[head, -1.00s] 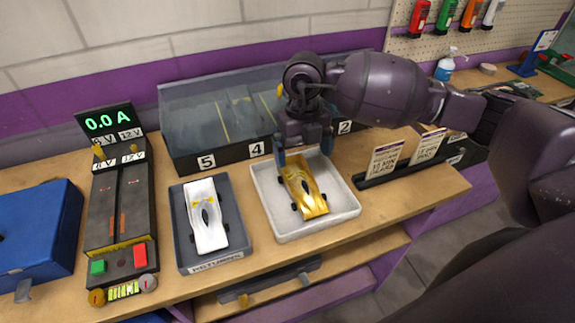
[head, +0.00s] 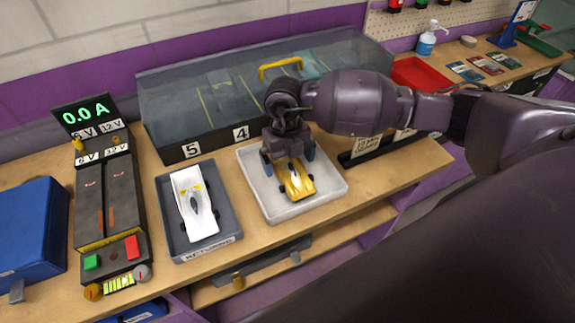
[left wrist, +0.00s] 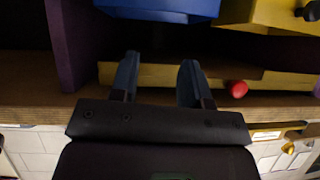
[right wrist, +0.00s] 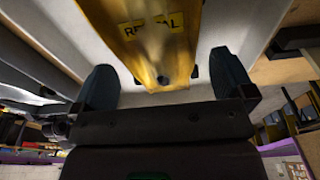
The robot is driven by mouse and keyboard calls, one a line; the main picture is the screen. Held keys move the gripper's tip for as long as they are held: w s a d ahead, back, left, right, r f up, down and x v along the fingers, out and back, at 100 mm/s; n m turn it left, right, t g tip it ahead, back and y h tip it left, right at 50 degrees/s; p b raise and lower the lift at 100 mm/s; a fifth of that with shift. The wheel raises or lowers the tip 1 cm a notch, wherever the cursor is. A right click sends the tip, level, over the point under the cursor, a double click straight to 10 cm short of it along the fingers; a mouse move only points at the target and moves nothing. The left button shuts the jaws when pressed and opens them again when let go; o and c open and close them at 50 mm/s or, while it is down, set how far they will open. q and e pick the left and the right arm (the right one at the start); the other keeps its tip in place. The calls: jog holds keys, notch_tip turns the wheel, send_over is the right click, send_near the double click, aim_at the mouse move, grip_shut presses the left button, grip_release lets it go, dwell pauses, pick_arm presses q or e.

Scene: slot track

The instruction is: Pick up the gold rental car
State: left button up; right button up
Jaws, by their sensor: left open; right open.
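The gold rental car (head: 297,184) sits in the white tray (head: 332,193) on the bench. My right gripper (head: 288,158) is open, pointing down over the car's rear half, with a finger on either side. In the right wrist view the car (right wrist: 160,45) carries a yellow "RENTAL" label and lies between the open fingers (right wrist: 165,85), with a gap on both sides. My left gripper (left wrist: 160,80) is open and empty in the left wrist view, near a wooden shelf edge; the head view does not show it.
A white car (head: 193,205) lies in a grey tray (head: 170,236) to the left. A power unit (head: 106,195) and a blue case (head: 28,232) stand further left. A clear-lidded case (head: 180,105) numbered 5 and 4 is behind. Card holders (head: 365,148) stand to the right.

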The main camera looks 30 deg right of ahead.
jog(key=shift+s+f, duration=0.1)
jog(key=shift+f, duration=0.8)
jog(key=c, duration=1.1)
jog(key=shift+o, duration=0.2)
jog(key=shift+r, duration=0.2)
